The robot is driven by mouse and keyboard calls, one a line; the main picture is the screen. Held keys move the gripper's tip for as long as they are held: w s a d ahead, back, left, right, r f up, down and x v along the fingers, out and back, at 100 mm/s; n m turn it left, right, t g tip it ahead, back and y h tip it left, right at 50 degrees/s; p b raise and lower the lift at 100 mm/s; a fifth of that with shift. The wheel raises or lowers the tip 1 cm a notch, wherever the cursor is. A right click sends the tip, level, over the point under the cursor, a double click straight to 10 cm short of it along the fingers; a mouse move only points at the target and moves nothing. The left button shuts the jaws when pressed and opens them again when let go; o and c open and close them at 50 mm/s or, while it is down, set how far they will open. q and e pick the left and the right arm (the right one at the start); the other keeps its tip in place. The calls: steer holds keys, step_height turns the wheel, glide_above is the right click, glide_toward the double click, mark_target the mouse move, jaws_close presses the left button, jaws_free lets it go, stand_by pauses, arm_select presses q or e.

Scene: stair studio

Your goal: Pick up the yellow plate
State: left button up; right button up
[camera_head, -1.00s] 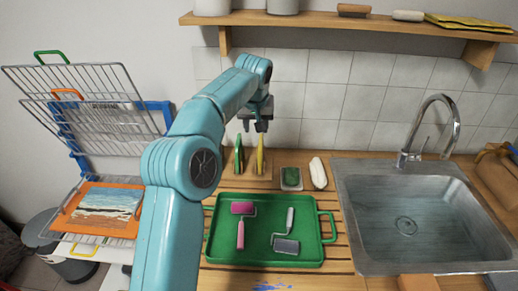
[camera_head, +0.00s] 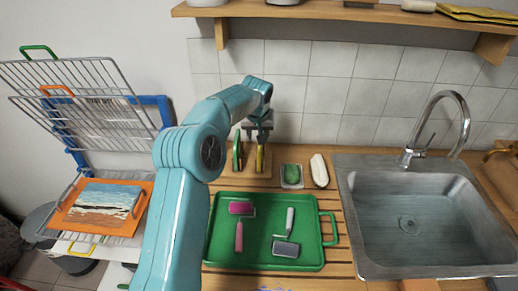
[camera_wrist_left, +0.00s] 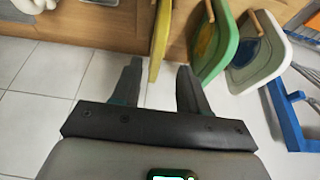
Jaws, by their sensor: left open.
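The yellow plate (camera_head: 260,160) stands on edge in a wooden rack at the back of the counter, against the tiled wall. My left gripper (camera_head: 258,140) is over it from above, open. In the left wrist view the yellow plate (camera_wrist_left: 159,42) shows edge-on, and its near end lies between the open fingertips (camera_wrist_left: 159,68); I cannot tell whether they touch it. A green plate (camera_wrist_left: 218,42) stands just right of the right finger. My right gripper is not in view.
A white-rimmed plate (camera_wrist_left: 262,60) stands beyond the green one. A green tray (camera_head: 330,222) with rollers lies in front. A sponge dish (camera_head: 291,176) and white brush (camera_head: 319,171) are to the right, before the sink (camera_head: 400,215). A wire drying rack (camera_head: 85,90) stands left.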

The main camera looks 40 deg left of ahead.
arm_select(q)
steer(key=shift+w+f, duration=0.2)
steer(key=shift+f, duration=0.1)
steer(key=p+x, duration=0.1)
steer(key=x, duration=0.1)
steer(key=p+x, duration=0.1)
steer(key=x, duration=0.1)
steer(key=shift+w+a+f, duration=0.2)
steer(key=shift+w, duration=0.15)
steer(key=shift+w+f, duration=0.2)
steer(key=shift+f, duration=0.15)
steer(key=shift+s, duration=0.15)
jaws_close()
